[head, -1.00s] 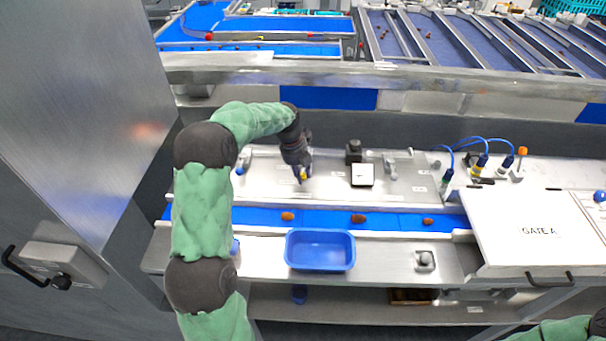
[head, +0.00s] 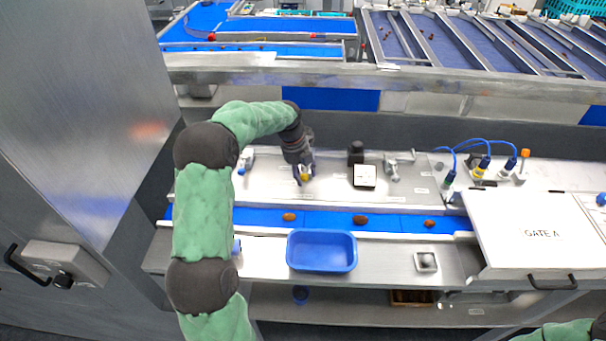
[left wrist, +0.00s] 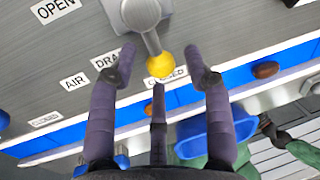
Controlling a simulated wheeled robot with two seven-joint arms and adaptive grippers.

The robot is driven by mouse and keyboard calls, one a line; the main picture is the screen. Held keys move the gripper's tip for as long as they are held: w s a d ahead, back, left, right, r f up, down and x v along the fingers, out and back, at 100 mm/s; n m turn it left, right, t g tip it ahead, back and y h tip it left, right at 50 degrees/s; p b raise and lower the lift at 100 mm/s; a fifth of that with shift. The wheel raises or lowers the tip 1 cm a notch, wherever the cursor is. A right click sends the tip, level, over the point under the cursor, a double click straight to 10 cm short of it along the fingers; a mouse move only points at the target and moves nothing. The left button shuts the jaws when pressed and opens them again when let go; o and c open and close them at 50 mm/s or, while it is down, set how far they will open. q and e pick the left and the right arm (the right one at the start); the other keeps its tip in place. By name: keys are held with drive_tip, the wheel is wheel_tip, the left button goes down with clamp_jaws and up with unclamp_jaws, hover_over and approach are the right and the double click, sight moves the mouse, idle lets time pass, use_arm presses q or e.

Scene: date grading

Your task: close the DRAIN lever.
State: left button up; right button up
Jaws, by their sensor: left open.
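The DRAIN lever (left wrist: 151,38) has a grey metal shaft and a yellow ball knob (left wrist: 160,64). In the left wrist view its knob end lies over a partly hidden label (left wrist: 168,78) whose visible letters fit CLOSED. The DRAIN label (left wrist: 105,61) is partly covered by a finger. My left gripper (left wrist: 165,66) is open, its purple fingers on either side of the knob with visible gaps. In the head view the left gripper (head: 304,173) is over the steel panel, with the yellow knob between its fingers. My right gripper is not seen; only part of that arm shows at the lower right.
An OPEN label (left wrist: 55,8) and an AIR label (left wrist: 74,81) are on the panel. A blue-knobbed lever (head: 244,160) stands to the left, another lever (head: 394,168) to the right. In front run a blue belt (head: 335,219) with dates and a blue bin (head: 322,266).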

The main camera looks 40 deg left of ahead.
use_arm(q)
wheel_tip(320, 180, up, 11)
drive_tip(key=s+a, duration=0.1)
drive_tip(key=shift+s+a, duration=0.25)
drive_tip(key=shift+a, duration=0.05)
idle(0.6)
